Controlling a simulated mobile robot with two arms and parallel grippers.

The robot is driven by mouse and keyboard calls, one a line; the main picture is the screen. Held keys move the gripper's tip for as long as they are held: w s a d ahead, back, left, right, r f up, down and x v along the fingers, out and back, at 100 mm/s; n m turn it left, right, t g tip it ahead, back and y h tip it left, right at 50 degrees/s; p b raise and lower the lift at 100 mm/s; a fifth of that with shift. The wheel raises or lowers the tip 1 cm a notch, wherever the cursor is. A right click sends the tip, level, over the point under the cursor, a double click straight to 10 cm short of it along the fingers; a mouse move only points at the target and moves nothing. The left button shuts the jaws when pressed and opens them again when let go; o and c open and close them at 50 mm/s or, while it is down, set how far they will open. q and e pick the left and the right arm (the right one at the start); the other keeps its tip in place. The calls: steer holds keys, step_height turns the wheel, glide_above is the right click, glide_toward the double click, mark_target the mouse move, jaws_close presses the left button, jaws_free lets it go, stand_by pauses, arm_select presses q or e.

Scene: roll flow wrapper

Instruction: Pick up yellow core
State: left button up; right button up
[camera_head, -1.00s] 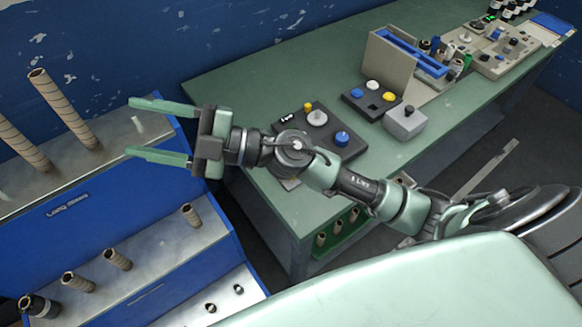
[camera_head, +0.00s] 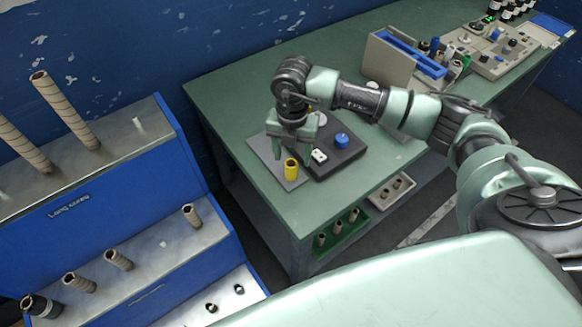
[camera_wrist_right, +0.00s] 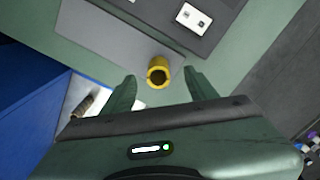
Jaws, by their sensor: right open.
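The yellow core (camera_head: 291,170) is a short hollow cylinder standing on a grey plate (camera_head: 268,158) at the table's near-left corner. In the right wrist view the yellow core (camera_wrist_right: 158,71) shows its open end, dark inside. My right gripper (camera_head: 292,154) points down over the core, open and empty. In the right wrist view my right gripper (camera_wrist_right: 161,80) has its green fingers on either side of the core, with gaps on both sides. I cannot tell how far above the core the fingertips are. My left gripper is not in view.
A dark panel with a blue knob (camera_head: 341,140) and a white block (camera_head: 319,156) lies close beside the core. A blue rack (camera_head: 100,210) with several brown cores stands left. The green table (camera_head: 225,95) is clear behind the gripper.

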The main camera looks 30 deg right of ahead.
mark_target(291, 166)
steer(key=f, duration=0.1)
steer(key=f+p, duration=0.1)
steer(key=f, duration=0.1)
steer(key=shift+s+a+f, duration=0.15)
steer(key=shift+a+f, duration=0.1)
steer(key=shift+f, duration=0.75)
jaws_close()
steer(key=shift+r, duration=0.15)
